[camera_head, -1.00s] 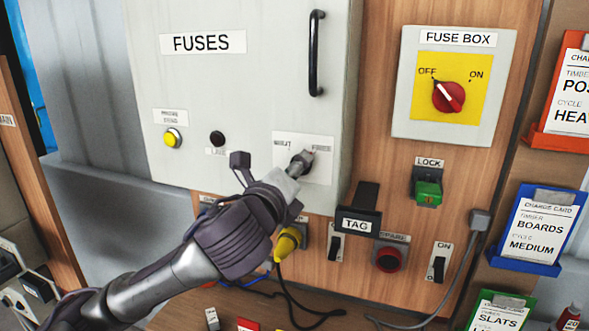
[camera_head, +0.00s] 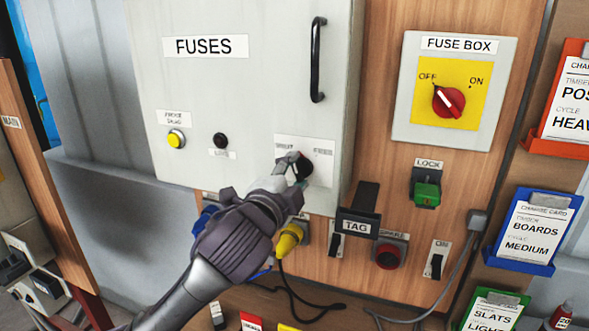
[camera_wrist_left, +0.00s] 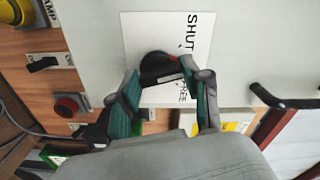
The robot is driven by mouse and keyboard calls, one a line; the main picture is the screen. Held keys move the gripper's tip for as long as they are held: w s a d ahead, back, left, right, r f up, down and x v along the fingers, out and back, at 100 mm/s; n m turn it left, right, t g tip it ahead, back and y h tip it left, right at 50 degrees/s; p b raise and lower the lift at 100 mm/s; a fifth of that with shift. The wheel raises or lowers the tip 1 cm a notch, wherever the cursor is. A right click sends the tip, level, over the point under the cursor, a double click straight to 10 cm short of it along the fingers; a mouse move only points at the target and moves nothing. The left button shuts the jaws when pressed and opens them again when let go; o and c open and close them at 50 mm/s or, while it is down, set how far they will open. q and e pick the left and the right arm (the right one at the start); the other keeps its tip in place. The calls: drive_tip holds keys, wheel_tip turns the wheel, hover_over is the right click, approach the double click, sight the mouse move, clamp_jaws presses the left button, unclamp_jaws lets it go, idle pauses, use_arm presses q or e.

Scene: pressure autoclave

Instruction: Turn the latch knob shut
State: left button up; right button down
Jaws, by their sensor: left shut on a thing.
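The latch knob (camera_head: 306,167) is round and black, low on the right of the grey FUSES cabinet door (camera_head: 240,100). It sits on a white label plate (camera_head: 320,152). In the left wrist view the knob (camera_wrist_left: 154,66) is partly hidden by the fingers, and the plate (camera_wrist_left: 148,24) reads SHUT and FREE. A small red mark shows at the knob's edge; its exact setting is unclear. My left gripper (camera_head: 293,164) is shut on the knob, with a finger on either side in the left wrist view (camera_wrist_left: 162,80). My right gripper is out of view.
A black door handle (camera_head: 317,60) is above the knob. Below are a yellow plug (camera_head: 289,238), a TAG block (camera_head: 357,224) and a red button (camera_head: 389,256). The FUSE BOX switch (camera_head: 448,101) points to OFF. A green LOCK piece (camera_head: 426,195) is right of the door.

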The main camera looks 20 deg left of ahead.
use_arm(q)
drive_tip(key=n+p, duration=0.1)
drive_tip(key=n, duration=0.4)
drive_tip(key=shift+f+p, duration=0.1)
drive_tip(key=shift+p, duration=0.25)
drive_tip(key=shift+n, duration=0.4)
drive_tip(key=o, duration=1.2)
drive_tip(key=shift+c, duration=0.2)
drive_tip(key=s, duration=0.7)
drive_tip(key=shift+s+a, duration=0.15)
drive_tip(key=shift+s, duration=0.1)
